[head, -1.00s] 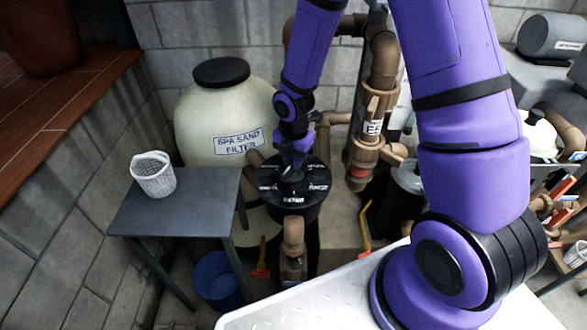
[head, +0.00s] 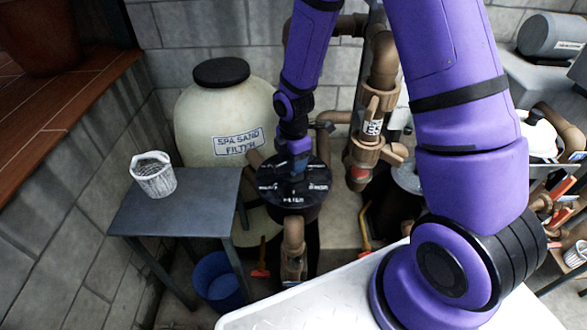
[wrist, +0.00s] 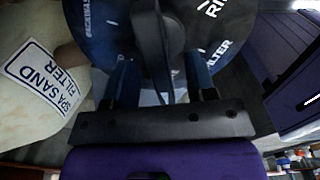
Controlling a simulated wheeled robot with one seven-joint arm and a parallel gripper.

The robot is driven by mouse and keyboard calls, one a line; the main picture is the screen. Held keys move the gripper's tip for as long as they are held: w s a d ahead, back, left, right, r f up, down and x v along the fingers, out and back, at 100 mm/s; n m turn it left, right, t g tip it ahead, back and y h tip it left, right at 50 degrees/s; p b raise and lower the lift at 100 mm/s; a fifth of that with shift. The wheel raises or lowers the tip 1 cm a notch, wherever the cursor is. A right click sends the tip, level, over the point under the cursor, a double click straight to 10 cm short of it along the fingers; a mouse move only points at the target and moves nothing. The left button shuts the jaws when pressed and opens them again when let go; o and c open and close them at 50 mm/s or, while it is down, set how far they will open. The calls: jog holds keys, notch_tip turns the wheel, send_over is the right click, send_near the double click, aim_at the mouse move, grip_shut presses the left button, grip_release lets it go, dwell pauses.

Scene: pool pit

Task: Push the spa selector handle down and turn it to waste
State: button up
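The spa selector is a round black dial (head: 312,197) with white lettering, on a valve in front of the cream tank marked SPA SAND FILTER (head: 212,105). My gripper (head: 294,172) is over the middle of the dial, pointing down. In the wrist view the dark selector handle (wrist: 152,35) lies between the two fingers of my gripper (wrist: 161,72). The fingers are apart, with a gap visible beside the handle. Parts of the words BACKWASH, FILTER and RINSE show on the dial. The waste label cannot be made out. In the head view my gripper hides most of the handle.
A grey table (head: 200,205) with a white basket (head: 153,176) stands left of the dial. A blue bucket (head: 217,280) is on the floor below. Brown pipes (head: 383,65) rise just right of the dial. A brown pipe (head: 293,240) stands in front of it.

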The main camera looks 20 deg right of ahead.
jog(key=shift+r, duration=3.5)
jog(key=shift+r, duration=0.15)
jog(key=s+d+r+m+t, duration=0.25)
jog(key=s+r+m, duration=0.45)
jog(key=r, duration=0.5)
jog(key=s+d+r+m+t, duration=0.1)
jog(key=s+d+r+m, duration=0.2)
jog(key=s+r+m, duration=0.7)
jog(key=s+d+r+m+t, duration=0.1)
jog(key=s+r+m, duration=0.1)
jog(key=s+r, duration=0.4)
jog(key=shift+d+r+t, duration=0.2)
jog(key=shift+r+t, duration=0.15)
jog(key=shift+r, duration=0.25)
jog(key=shift+c, duration=0.4)
